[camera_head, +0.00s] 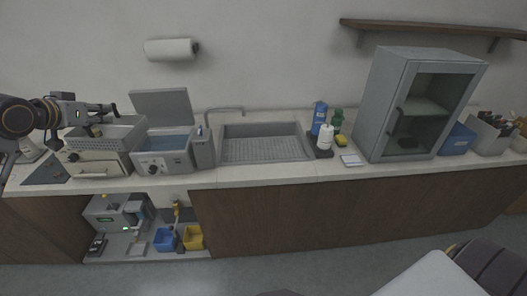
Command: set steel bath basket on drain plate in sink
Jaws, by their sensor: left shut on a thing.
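My left gripper (112,109) reaches in from the left and is shut on the steel bath basket (112,136), at its upper edge. The basket is a grey box-like basket and shows in front of and above a beige drawer-like unit on the left of the counter. I cannot tell whether it touches that unit. The sink (262,129) is a grey rectangular basin set in the middle of the counter. The perforated drain plate (262,150) lies in it, with nothing on it. My right gripper is not in view.
An open-lidded water bath (165,142) stands between basket and sink, beside the faucet (224,109). Several bottles, including a blue one (320,113), stand right of the sink. A grey glass-door cabinet (420,105) stands further right. The counter's front strip (265,174) is clear.

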